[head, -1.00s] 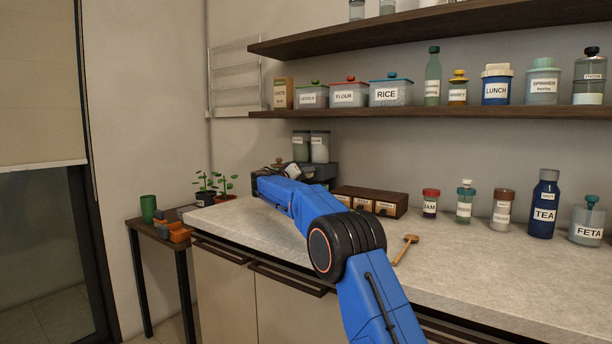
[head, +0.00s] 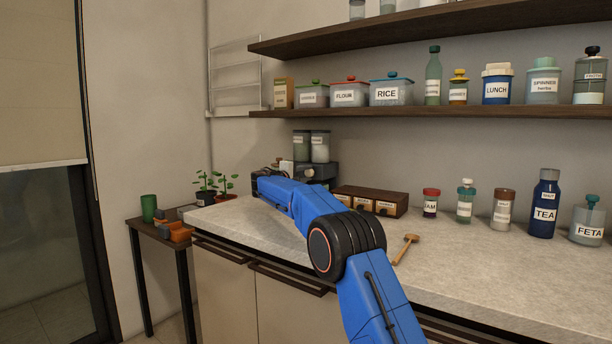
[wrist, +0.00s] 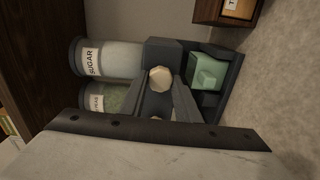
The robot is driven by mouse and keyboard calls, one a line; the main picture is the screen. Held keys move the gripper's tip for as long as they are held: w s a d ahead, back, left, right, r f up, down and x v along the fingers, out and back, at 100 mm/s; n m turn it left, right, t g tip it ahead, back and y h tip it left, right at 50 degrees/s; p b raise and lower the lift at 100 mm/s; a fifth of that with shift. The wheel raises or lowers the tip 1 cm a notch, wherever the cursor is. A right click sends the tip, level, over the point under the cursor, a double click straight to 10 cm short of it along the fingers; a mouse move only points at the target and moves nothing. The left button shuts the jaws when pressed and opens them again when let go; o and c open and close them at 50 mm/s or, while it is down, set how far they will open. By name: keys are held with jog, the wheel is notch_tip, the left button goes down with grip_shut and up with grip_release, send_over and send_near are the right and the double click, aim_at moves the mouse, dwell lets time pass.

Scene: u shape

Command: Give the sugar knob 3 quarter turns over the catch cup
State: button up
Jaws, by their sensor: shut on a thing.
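The dispenser (head: 326,171) stands at the counter's far left end, with two clear canisters on top. In the wrist view, turned sideways, one canister (wrist: 112,59) reads SUGAR and holds white contents; the other (wrist: 112,98) has greenish contents. The cream, faceted sugar knob (wrist: 160,78) sits between the fingertips of my gripper (wrist: 163,88), which is shut on it. A second cream knob (wrist: 184,117) is partly hidden behind a finger. The pale green catch cup (wrist: 208,71) sits in the dispenser's dark base, below the sugar knob; its contents cannot be told.
A brown drawer box (head: 370,200) stands right of the dispenser. A wooden spoon (head: 405,248) and several jars lie further right on the counter (head: 480,265). Two potted plants (head: 226,187) stand at the left end. Labelled containers line the shelf above.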

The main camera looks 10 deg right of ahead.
jog(key=shift+f+n, duration=0.1)
jog(key=shift+n, duration=0.4)
jog(key=o, duration=1)
jog(key=shift+a, duration=0.1)
jog(key=v, duration=1.7)
jog(key=shift+s+a, duration=0.15)
